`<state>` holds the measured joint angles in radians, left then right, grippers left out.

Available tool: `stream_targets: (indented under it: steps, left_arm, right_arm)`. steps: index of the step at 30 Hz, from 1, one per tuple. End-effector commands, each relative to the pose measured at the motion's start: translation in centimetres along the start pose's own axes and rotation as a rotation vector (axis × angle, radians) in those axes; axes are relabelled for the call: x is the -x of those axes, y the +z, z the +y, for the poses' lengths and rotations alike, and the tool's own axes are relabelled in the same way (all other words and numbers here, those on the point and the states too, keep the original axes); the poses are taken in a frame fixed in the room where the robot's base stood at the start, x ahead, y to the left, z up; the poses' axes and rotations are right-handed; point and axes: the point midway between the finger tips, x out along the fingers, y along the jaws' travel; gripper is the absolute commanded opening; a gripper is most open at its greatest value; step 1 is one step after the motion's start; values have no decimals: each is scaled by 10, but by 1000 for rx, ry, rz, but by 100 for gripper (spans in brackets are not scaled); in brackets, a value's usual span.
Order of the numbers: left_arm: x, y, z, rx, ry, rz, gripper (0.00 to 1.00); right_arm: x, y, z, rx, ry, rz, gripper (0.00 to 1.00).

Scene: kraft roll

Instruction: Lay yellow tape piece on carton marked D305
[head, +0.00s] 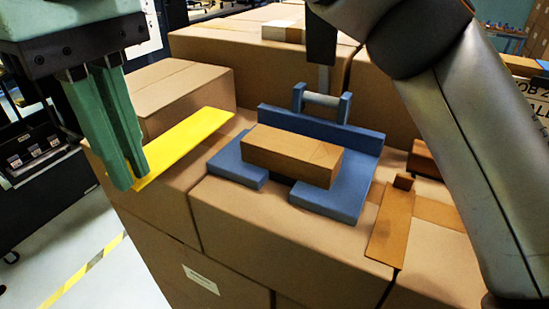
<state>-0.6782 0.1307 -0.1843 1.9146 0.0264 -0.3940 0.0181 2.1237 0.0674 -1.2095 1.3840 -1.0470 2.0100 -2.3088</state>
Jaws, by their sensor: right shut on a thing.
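The yellow tape piece (188,142) is a flat, bright strip over the brown cartons at the left. My right gripper (130,170), with green fingers, is at the upper left and is shut on the strip's near end. The strip slants away to the right, with its far part over a carton top; I cannot tell whether it touches the carton. No D305 mark is legible. My left gripper is not in view.
A blue fixture (345,205) holding a brown block (292,154) stands on the middle cartons. A brown strip (391,222) lies to its right. Another carton (180,88) stands behind the yellow strip. My grey arm covers the right side. Open floor (75,255) is at the lower left.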

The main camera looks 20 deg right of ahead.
Motion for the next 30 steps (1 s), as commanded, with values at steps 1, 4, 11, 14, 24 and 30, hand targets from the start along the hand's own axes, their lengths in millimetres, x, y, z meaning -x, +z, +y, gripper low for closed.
stream_targets:
  steps: [1, 4, 11, 14, 24, 30]
  left_arm:
    - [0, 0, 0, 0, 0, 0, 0]
    - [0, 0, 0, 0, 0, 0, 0]
    - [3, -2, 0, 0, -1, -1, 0]
    - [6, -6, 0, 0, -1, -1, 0]
    - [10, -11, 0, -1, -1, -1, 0]
    - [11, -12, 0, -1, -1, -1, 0]
  right_arm:
    - [0, 0, 0, 1, 0, 0, 0]
    - [-1, -2, 2, -1, -1, 0, 0]
    - [-20, -27, 37, -7, -2, -3, 0]
    - [-30, -42, 57, -6, -1, -3, 0]
    - [-82, -75, 101, -1, 1, -1, 0]
    - [-93, -81, 108, -1, -1, -1, 0]
